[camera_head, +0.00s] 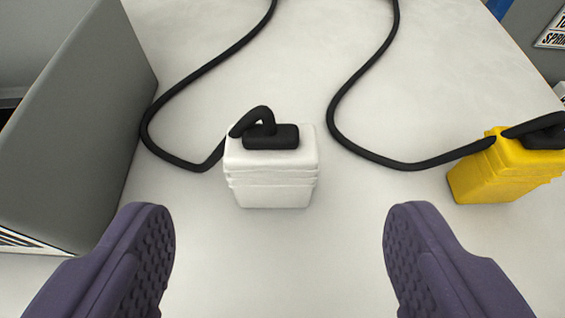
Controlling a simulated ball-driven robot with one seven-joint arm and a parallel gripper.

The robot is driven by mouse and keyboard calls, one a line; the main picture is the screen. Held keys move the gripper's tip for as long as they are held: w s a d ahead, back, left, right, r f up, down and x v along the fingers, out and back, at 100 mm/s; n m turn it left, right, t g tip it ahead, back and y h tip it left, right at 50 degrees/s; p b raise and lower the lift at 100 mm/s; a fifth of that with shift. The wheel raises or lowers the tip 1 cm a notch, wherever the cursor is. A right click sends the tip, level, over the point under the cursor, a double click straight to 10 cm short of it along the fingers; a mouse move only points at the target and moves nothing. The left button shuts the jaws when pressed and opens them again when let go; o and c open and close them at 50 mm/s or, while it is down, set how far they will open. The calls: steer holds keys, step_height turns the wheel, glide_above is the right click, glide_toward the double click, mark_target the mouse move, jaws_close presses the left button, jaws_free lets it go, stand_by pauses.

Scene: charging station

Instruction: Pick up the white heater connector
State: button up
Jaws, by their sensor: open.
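The white heater connector (272,178) stands on a pale table in the middle of the view. It has a black top piece (271,137) with a black cable that loops off to the left and then up out of view. My gripper (279,240) is open, with one purple finger at the lower left and the other at the lower right. The connector is ahead of the gap between the fingertips, roughly centred and a little left. Nothing is between the fingers, and neither finger touches the connector.
A yellow connector (497,172) with a black cable stands at the right, beyond the right finger. A grey box (85,130) stands close on the left. The pale table (275,275) is clear around the white connector. Another dark object (535,45) with a label is at the top right.

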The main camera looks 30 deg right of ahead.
mark_target(271, 164)
steer(key=p+x, duration=0.1)
steer(key=x, duration=0.4)
steer(key=shift+w, duration=0.4)
steer(key=shift+s, duration=0.1)
steer(key=c, duration=1.1)
steer(key=shift+c, duration=0.2)
